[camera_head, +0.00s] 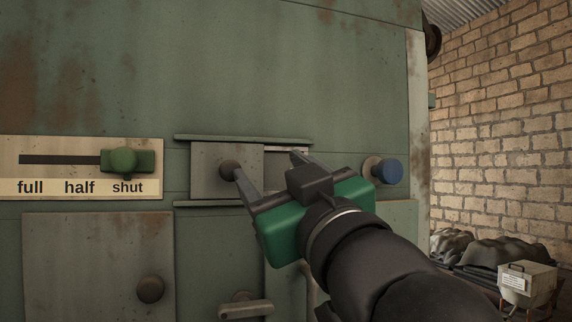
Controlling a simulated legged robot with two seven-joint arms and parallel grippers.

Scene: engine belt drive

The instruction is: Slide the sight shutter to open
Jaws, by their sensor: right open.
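The sight shutter (208,182) is a flat grey plate with a round dark knob (229,168). It sits between an upper rail (243,138) and a lower rail (205,204) on the green machine front. My right gripper (268,164) reaches in from the lower right with its fingers apart and nothing between them. Its left fingertip is at the right side of the knob; I cannot tell whether they touch. The other finger is further right, in front of the area beside the plate. The gripper hides much of that area. My left gripper is not in view.
A green slider knob (124,161) stands at "shut" on a labelled plate (60,187) at the left. A blue knob (389,171) is just right of my gripper. Below are a grey door (85,260) with a dark knob and a latch handle (245,309).

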